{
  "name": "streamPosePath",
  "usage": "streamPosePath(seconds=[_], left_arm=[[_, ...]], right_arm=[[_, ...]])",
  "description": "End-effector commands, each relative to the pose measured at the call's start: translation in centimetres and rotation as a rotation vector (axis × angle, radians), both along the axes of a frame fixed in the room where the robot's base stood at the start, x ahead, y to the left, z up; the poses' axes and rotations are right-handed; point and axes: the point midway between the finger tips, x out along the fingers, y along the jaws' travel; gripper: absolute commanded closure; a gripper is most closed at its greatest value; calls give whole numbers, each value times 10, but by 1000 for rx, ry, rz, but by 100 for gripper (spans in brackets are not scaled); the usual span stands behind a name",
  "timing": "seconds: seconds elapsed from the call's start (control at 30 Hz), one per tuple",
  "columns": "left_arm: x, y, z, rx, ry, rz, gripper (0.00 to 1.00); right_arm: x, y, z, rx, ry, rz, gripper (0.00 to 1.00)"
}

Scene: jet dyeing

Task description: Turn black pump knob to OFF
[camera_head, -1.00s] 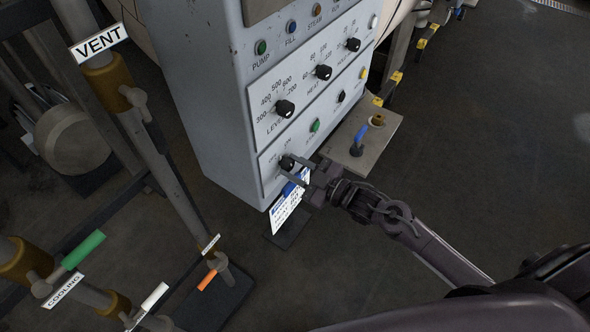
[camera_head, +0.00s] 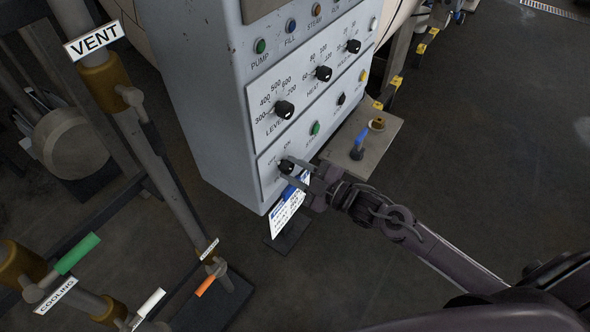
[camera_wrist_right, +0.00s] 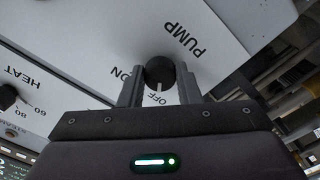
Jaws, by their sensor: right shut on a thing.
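The black pump knob (camera_head: 286,166) is at the lower left of the grey control panel, below the LEVEL dial. My right gripper (camera_head: 293,171) reaches it from the right, with one finger on each side. In the right wrist view the knob (camera_wrist_right: 159,72) sits between the fingertips of the gripper (camera_wrist_right: 160,85), which is shut on it. The PUMP label is to its upper right, ON to its left and OFF just below. The knob's white pointer mark faces down toward OFF. My left gripper is not in view.
Other dials (camera_head: 323,73) and coloured lamps (camera_head: 260,46) are on the panel. A small plate with a blue-handled valve (camera_head: 360,142) is to the right. Pipes with a green handle (camera_head: 77,254) stand at the left.

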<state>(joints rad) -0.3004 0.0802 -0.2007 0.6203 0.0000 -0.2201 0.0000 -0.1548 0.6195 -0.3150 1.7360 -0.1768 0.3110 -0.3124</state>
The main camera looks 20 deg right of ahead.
Motion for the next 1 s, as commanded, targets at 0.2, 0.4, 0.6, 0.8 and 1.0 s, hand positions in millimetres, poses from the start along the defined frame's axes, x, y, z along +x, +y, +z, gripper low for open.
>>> streamPosePath(seconds=[0.2,0.4,0.6,0.8,1.0], left_arm=[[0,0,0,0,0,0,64],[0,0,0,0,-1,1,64],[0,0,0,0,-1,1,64],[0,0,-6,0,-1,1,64],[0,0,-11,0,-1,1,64]], right_arm=[[0,0,0,1,1,0,61],[0,0,0,1,1,0,48],[-1,-1,0,2,1,0,48],[-20,-14,-3,-2,3,2,48],[-45,-34,-3,-3,3,1,48]])
